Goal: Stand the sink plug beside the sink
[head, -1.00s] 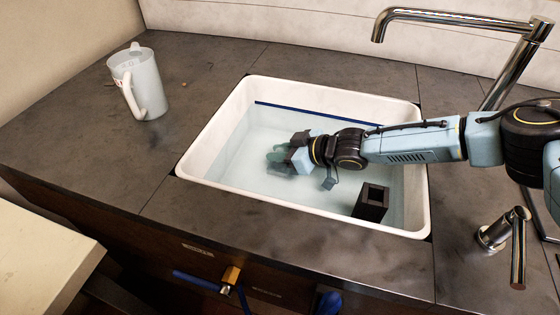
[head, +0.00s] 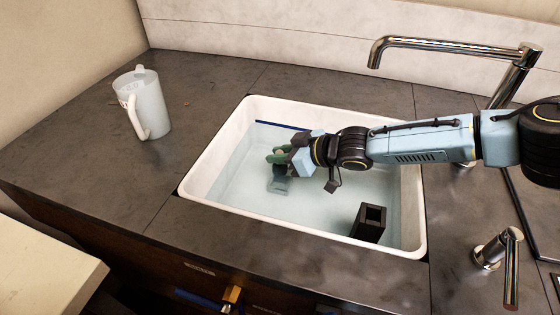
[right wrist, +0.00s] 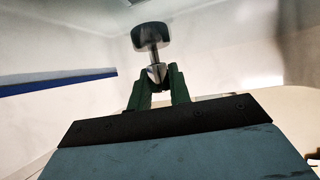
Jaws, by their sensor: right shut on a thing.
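The white sink (head: 212,150) is set in the dark counter and holds clear water. My right gripper (head: 279,156) reaches into it from the right, its green fingertips just above the water. In the right wrist view, its fingers (right wrist: 158,88) are shut on the metal stem of the sink plug (right wrist: 152,38), whose dark round head points away from the fingers. In the head view, a dark shape lies just below the fingertips; I cannot tell whether it is the plug or a reflection. My left gripper is out of view.
A dark square hollow block (head: 369,222) stands in the sink's near right corner. A white jug (head: 150,105) stands on the counter at left. A tall chrome tap (head: 450,48) and a small chrome fitting (head: 497,252) are at right.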

